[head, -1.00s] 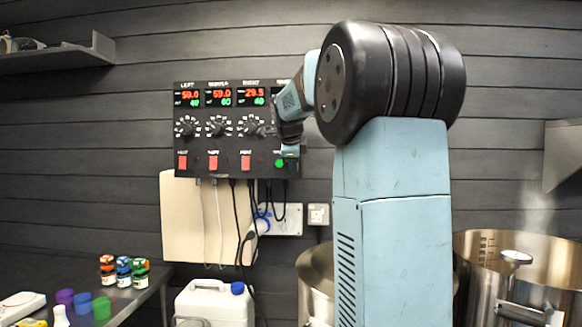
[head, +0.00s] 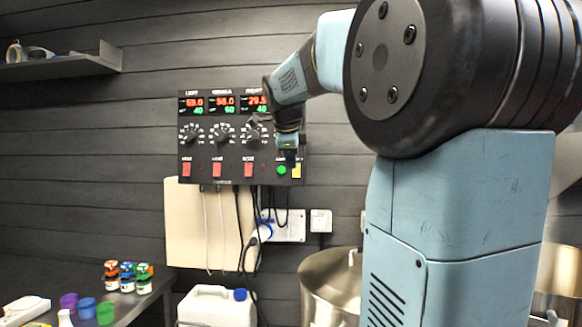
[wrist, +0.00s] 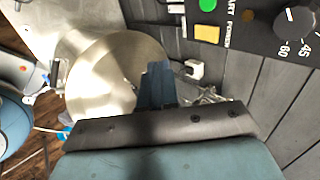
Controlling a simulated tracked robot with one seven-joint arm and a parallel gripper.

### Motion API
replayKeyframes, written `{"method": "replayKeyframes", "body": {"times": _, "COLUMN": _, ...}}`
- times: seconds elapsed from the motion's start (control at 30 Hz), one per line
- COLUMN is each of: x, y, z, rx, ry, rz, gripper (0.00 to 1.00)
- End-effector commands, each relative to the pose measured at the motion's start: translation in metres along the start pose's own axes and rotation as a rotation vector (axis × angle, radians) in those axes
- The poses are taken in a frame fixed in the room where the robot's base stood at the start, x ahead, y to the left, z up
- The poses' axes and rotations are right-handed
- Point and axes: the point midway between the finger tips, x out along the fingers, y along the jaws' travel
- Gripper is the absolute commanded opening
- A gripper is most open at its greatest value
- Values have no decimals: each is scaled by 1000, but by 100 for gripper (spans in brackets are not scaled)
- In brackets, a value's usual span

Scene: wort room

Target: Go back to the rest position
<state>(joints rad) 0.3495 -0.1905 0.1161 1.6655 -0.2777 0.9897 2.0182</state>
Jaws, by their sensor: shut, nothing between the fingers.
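My gripper (head: 288,150) is in front of the lower right part of the black control panel (head: 222,160) in the head view. Its fingers point down and are shut with nothing between them. In the wrist view the closed fingers of my gripper (wrist: 157,85) stick up past the dark wrist bar. A green button (head: 282,170) and a yellow switch (head: 296,171) show on the panel just below the fingertips. In the wrist view the green button (wrist: 207,5) is at the top edge. Whether the fingers touch the panel cannot be told.
A steel kettle (head: 330,281) stands below the panel; another is partly hidden behind my arm. A white jerrycan (head: 215,308) stands left of it. A metal bench (head: 130,300) with small bottles and coloured cups is at left. A shelf (head: 60,68) hangs upper left.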

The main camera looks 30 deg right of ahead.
Motion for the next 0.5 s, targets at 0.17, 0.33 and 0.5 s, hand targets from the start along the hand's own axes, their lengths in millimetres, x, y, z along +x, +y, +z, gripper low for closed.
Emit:
{"method": "replayKeyframes", "body": {"times": 0.17, "x": -6, "y": 2, "z": 0, "rx": -1, "ry": -1, "rz": 0, "gripper": 0}}
{"method": "replayKeyframes", "body": {"times": 0.33, "x": -7, "y": 8, "z": 2, "rx": -30, "ry": -5, "rz": 4, "gripper": 0}}
{"method": "replayKeyframes", "body": {"times": 0.5, "x": -14, "y": 44, "z": 6, "rx": -231, "ry": -36, "rz": 26, "gripper": 0}}
